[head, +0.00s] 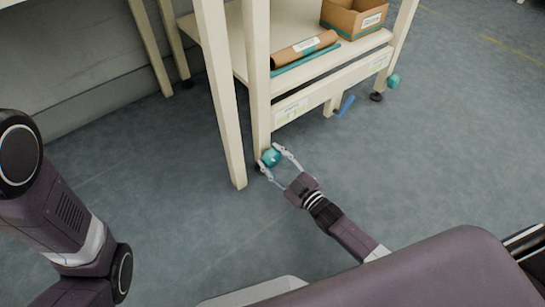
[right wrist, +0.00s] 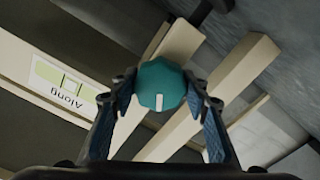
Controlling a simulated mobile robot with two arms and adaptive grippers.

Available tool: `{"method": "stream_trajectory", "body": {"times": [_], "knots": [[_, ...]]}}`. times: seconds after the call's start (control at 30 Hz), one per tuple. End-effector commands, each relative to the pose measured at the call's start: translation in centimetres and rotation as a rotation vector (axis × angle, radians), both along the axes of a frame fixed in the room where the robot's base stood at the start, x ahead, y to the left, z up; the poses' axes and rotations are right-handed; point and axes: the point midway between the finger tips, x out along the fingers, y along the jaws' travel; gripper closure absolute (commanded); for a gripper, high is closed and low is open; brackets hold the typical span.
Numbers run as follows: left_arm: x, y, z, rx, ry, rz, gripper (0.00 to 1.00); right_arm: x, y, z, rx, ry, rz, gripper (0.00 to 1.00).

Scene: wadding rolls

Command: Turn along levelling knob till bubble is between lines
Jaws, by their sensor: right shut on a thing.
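A teal faceted knob (head: 271,157) sits low at the near leg of the cream table. It also shows in the right wrist view (right wrist: 161,82), with a white mark on its face. My right gripper (head: 270,158) is shut on this knob, one finger on each side. A label reading "Along" (right wrist: 68,88) with a yellow-green level window is on the table's rail; it also shows in the head view (head: 290,111). Dark lines cross the window, but I cannot tell where the bubble lies. My left gripper is out of the head view; only its arm shows.
A second teal knob (head: 393,81) is at the far right leg, with a small label (head: 380,63) on the rail nearby. A blue handle (head: 346,105) hangs under the rail. A brown roll (head: 304,49) and a cardboard box (head: 353,15) rest on the shelf. The floor is clear.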

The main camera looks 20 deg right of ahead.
Motion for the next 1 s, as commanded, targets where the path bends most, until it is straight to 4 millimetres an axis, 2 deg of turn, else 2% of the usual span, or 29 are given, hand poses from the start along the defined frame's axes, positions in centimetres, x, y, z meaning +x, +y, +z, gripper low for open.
{"method": "stream_trajectory", "body": {"times": [0.37,0.4,0.53,0.83,1.0], "knots": [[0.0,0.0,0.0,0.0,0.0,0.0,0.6,-0.1,0.0,-0.1,-0.004,0.0,0.0,0.82],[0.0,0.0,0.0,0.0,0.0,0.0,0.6,-0.1,0.0,-0.1,-0.004,0.0,0.0,0.54],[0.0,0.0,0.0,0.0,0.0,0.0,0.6,-0.1,0.0,-0.1,-0.004,0.0,0.0,0.4],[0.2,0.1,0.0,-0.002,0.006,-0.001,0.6,-0.1,0.0,0.0,-0.003,0.0,-0.001,0.4],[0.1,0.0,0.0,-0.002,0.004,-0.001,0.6,-1.5,-0.5,-0.1,-0.004,0.001,0.0,0.4]]}}
